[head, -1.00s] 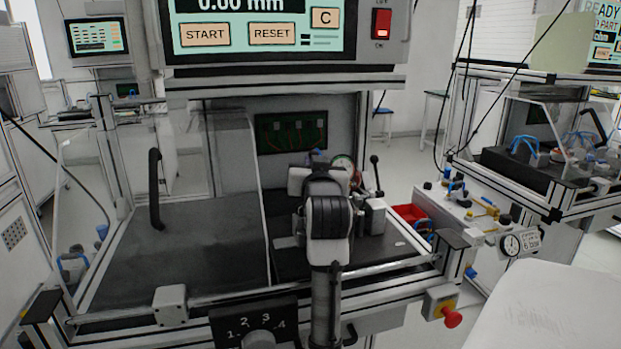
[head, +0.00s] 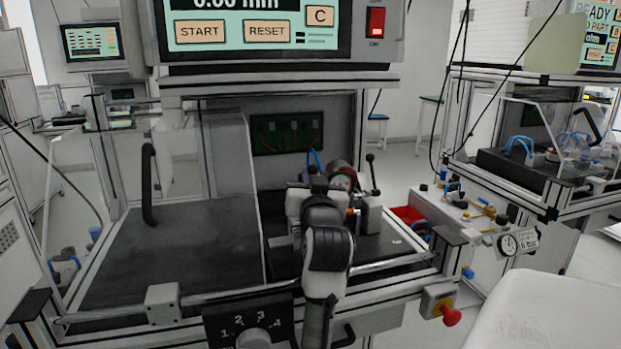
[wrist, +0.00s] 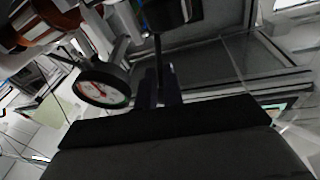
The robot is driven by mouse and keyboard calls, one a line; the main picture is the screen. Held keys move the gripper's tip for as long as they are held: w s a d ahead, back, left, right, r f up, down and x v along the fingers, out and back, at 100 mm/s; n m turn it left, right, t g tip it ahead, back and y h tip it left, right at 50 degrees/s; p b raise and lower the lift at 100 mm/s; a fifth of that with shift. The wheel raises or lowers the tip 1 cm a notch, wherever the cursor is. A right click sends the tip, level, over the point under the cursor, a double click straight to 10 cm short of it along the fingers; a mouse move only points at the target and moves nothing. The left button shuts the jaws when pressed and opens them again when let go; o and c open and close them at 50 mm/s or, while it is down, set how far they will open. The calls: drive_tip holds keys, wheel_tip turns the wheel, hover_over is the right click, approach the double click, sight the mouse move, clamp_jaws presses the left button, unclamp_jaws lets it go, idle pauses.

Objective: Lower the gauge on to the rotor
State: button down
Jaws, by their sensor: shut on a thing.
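The gauge is a round dial with a white face, a red needle and a dark rim. It shows left of centre in the wrist view (wrist: 103,88) and small beyond my gripper in the head view (head: 343,181). My gripper (wrist: 158,76) is shut on a thin dark stem beside the dial, which seems to be part of the gauge. A copper-brown round part (wrist: 38,22) at the upper left of the wrist view looks like the rotor. It is mostly cut off or hidden, and I cannot tell whether the gauge touches it.
A lever with a black knob (head: 370,158) stands just right of the gauge. The dark bench plate (head: 175,255) to the left is clear. A clear guard with a black handle (head: 149,185) is at the left. A red stop button (head: 451,316) is at the front right.

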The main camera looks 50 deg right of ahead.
drive_tip(key=shift+s+d+f, duration=0.15)
drive_tip(key=shift+d+f, duration=0.15)
drive_tip(key=shift+f, duration=0.15)
idle(0.4)
drive_tip(key=c, duration=1.7)
unclamp_jaws()
drive_tip(key=shift+r, duration=0.2)
drive_tip(key=shift+a, duration=0.1)
drive_tip(key=b+v, duration=0.1)
drive_tip(key=v, duration=1.2)
drive_tip(key=shift+s+a, duration=0.25)
